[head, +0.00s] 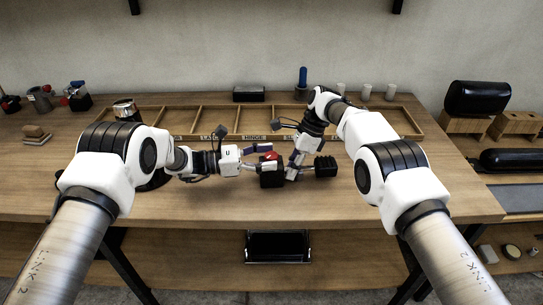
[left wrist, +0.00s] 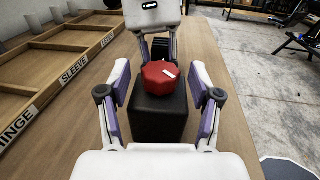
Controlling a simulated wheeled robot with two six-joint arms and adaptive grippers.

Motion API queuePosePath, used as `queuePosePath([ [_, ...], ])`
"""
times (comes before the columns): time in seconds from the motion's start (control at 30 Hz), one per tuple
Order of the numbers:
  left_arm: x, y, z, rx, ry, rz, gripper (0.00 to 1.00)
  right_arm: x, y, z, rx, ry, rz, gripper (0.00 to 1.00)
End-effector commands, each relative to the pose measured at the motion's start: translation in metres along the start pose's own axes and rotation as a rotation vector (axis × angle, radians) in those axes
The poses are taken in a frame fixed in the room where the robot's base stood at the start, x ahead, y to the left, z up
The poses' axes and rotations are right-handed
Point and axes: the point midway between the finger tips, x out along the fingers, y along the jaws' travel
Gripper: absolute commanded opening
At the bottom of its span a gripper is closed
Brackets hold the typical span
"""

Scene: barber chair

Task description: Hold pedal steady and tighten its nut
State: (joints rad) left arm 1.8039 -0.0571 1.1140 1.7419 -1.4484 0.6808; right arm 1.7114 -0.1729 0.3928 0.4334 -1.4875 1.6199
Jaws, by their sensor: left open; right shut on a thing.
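The red faceted nut (left wrist: 160,73), with a white mark on top, sits on a black block (left wrist: 158,118). In the head view the nut (head: 270,156) and block (head: 271,178) stand near the middle of the bench. My left gripper (head: 264,157) is open, with one finger on each side of the nut, apart from it in the left wrist view (left wrist: 161,78). My right gripper (head: 293,172) comes down just right of the block and is shut on the pedal. The black ribbed pedal (head: 325,166) juts out to the right; its gripped part is mostly hidden.
A shallow wooden tray (head: 228,138) with labelled compartments lies behind, with white cups (head: 365,92) and a blue-handled tool (head: 303,78) beyond. Black cushions on wooden stands (head: 478,98) are at right. The front bench is clear.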

Motion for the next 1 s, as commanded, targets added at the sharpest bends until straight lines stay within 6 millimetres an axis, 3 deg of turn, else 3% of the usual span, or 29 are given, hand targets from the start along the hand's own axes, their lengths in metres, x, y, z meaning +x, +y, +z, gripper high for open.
queuePosePath([
  [0.1, 0.0119, -0.0002, 0.0001, 0.001, 0.001, 0.0, 0.64, -0.0007, -0.0001, 0.0003, 0.0, 0.0, -0.001, 0.0],
  [0.37, 0.0141, 0.0001, 0.0001, 0.0, 0.001, 0.001, 0.64, -0.0007, -0.0001, 0.0005, -0.001, -0.001, -0.001, 0.0],
  [0.53, 0.0139, 0.0001, 0.0001, 0.0, 0.001, 0.001, 0.07, -0.0008, -0.0001, 0.0006, -0.001, -0.001, -0.001, 0.0],
  [0.57, 0.0139, 0.0002, 0.0001, 0.0, 0.001, 0.001, 0.02, -0.0007, 0.0, 0.0006, -0.001, -0.001, -0.001, 0.0],
  [0.77, 0.0141, 0.0008, 0.0002, 0.001, -0.002, -0.012, 0.02, -0.0006, 0.0001, 0.0008, -0.001, -0.001, 0.0, 0.0],
  [1.0, 0.0147, 0.002, 0.0003, 0.006, -0.006, -0.16, 0.02, -0.0003, 0.0004, 0.0012, -0.002, -0.001, 0.001, 0.0],
])
